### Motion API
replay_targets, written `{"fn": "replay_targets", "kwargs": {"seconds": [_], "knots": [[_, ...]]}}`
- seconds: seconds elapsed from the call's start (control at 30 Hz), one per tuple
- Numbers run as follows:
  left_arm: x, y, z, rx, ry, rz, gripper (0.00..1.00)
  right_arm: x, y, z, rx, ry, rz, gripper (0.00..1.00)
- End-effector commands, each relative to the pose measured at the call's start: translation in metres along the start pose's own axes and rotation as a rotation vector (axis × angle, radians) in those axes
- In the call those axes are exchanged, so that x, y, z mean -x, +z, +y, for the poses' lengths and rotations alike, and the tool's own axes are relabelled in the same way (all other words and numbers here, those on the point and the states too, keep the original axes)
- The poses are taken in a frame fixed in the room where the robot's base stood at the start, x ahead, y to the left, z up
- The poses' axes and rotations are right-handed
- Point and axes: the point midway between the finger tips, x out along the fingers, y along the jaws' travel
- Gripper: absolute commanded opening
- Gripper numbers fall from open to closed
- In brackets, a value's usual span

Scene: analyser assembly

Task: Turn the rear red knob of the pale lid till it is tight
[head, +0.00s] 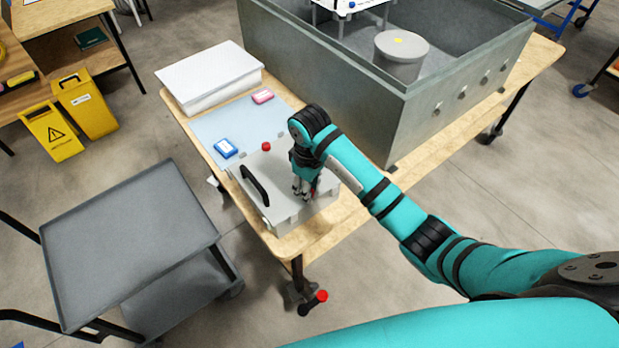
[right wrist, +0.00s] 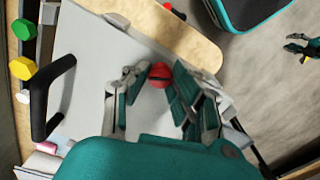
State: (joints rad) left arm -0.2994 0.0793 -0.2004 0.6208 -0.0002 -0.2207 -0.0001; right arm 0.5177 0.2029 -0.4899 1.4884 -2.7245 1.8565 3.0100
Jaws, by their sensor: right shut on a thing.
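The pale lid (head: 279,175) is a light grey box top with a black bar handle (head: 254,185), at the near end of the wooden table. In the head view, one red knob (head: 266,146) stands free on its far edge. My right gripper (head: 307,190) is over the lid's right part, pointing down. In the right wrist view, its fingers are closed around the sides of another red knob (right wrist: 160,75), whose top shows between them. The handle (right wrist: 52,98) is left of it there. A small teal and black shape at the wrist view's right edge may be my left gripper; its jaws are unclear.
A blue case (head: 225,148) and a pink case (head: 263,96) lie on a pale blue mat behind the lid. A large grey tank (head: 400,110) stands right of the mat. A grey cart (head: 130,245) is left of the table, with floor between.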

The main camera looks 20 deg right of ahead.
Motion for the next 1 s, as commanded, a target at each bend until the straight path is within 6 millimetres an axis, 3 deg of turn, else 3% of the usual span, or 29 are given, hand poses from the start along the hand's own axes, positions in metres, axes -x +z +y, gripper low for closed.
{"fn": "replay_targets", "kwargs": {"seconds": [0.03,0.2,0.73,0.77,0.9,1.0], "knots": [[0.0084,-0.0009,0.0,0.0,0.0,0.0,0.29,0.0096,-0.0052,0.001,-0.022,0.003,0.019,0.0],[0.0146,-0.0014,-0.0002,0.0,0.0,0.0,0.29,0.0075,-0.0045,0.0018,-0.066,0.005,0.018,0.0],[0.0159,-0.0013,-0.0003,0.001,0.0,0.0,0.29,0.0045,-0.0028,0.0024,-0.085,0.007,0.012,0.0],[0.0159,-0.0013,-0.0003,0.001,0.0,0.0,0.29,0.0045,-0.0027,0.0024,-0.085,0.007,0.012,0.28],[0.0158,-0.0011,-0.0003,0.001,0.0,0.0,0.29,0.0031,-0.0015,0.0017,-0.085,0.005,0.007,0.46],[0.0156,-0.001,-0.0004,0.001,0.0,0.0,0.29,0.002,-0.0007,0.0013,-0.084,0.004,0.004,0.47]]}}
